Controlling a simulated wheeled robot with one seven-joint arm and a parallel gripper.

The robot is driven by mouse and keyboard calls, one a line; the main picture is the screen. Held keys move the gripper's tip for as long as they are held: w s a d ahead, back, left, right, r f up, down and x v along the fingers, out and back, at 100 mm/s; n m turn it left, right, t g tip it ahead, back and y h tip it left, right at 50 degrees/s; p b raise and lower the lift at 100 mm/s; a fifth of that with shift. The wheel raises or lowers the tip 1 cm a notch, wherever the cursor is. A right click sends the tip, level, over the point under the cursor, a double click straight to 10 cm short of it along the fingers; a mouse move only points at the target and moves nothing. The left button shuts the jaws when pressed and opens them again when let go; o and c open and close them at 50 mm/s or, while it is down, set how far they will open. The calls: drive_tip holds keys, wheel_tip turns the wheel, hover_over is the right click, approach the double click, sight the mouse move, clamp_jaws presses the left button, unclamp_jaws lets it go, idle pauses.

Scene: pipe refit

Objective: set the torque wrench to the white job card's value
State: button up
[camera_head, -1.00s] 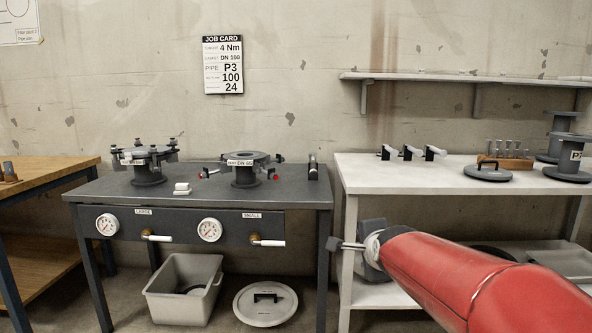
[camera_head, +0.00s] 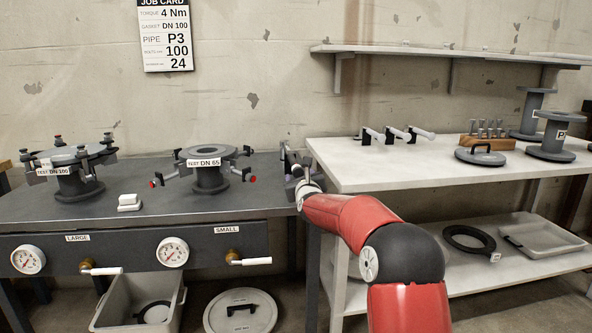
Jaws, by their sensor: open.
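The white job card (camera_head: 165,40) hangs on the wall and reads torque 4 Nm, gasket DN 100, pipe P3. My gripper (camera_head: 297,172) is open at the right end of the dark bench, seen small and from behind, partly hidden by my wrist. A dark upright fixture (camera_head: 284,158) stands right beside it. It may hold the torque wrench, but its setting is too small to read. I cannot tell whether my gripper touches it. Several white-handled tools (camera_head: 396,134) rest in dark holders on the white table.
The dark bench (camera_head: 130,212) carries test flanges marked DN 100 (camera_head: 75,172) and DN 65 (camera_head: 208,170), and a small white block (camera_head: 129,202). The white table (camera_head: 350,178) holds pipe spools (camera_head: 551,140) and a bolt rack (camera_head: 487,142). A shelf (camera_head: 420,52) hangs above.

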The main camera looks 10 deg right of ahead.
sight(298, 173)
drive_tip(key=shift+w+p, duration=0.45)
drive_tip(key=shift+w, duration=1.35)
drive_tip(key=c, duration=1)
drive_tip(key=shift+o, duration=0.2)
